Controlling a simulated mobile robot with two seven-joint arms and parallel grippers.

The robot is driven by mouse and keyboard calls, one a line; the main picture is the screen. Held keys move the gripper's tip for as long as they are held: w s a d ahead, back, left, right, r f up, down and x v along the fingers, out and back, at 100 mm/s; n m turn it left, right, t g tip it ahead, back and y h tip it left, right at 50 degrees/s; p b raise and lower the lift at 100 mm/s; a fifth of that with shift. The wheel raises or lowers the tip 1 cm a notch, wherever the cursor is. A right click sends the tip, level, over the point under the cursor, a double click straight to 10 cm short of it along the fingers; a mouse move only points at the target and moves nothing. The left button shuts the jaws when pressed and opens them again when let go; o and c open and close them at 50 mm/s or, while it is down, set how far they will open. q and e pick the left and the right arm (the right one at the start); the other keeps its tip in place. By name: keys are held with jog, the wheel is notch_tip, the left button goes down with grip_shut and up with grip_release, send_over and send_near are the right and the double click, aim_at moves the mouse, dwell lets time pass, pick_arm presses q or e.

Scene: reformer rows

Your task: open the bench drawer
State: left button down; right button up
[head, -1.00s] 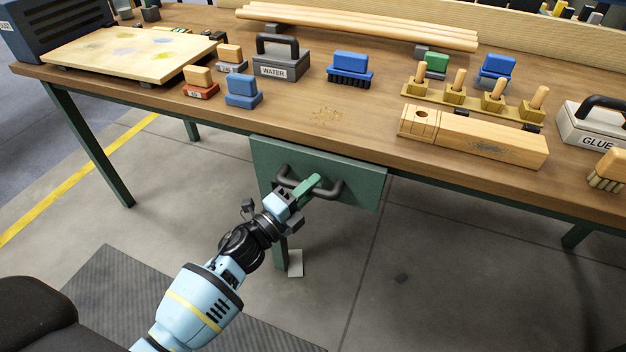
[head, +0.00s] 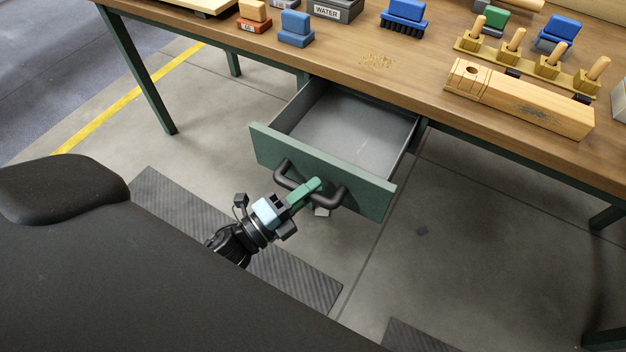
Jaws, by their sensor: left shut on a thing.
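The green bench drawer (head: 262,146) is pulled well out from under the front edge of the wooden bench (head: 425,101). Its grey inside shows and looks empty. A dark bar handle (head: 330,200) is fixed to the drawer's front. My left gripper (head: 306,191) is shut on the handle near its middle. The gripper hides part of the handle. My right gripper is not in view.
On the bench stand a blue block (head: 296,28), a blue brush (head: 404,17), a wooden block with a hole (head: 517,98) and a rack of wooden-handled tools (head: 512,50). Crumbs (head: 377,61) lie near the front edge. A dark ribbed mat (head: 165,200) lies on the floor.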

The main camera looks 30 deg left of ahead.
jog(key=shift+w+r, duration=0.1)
pick_arm(q)
jog(key=c, duration=1.3)
grip_release()
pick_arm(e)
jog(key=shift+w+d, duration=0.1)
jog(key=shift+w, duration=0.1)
pick_arm(q)
jog(key=v, duration=0.7)
jog(key=shift+s+a+b, duration=0.2)
jog(key=shift+s+b, duration=0.1)
jog(key=shift+b, duration=0.15)
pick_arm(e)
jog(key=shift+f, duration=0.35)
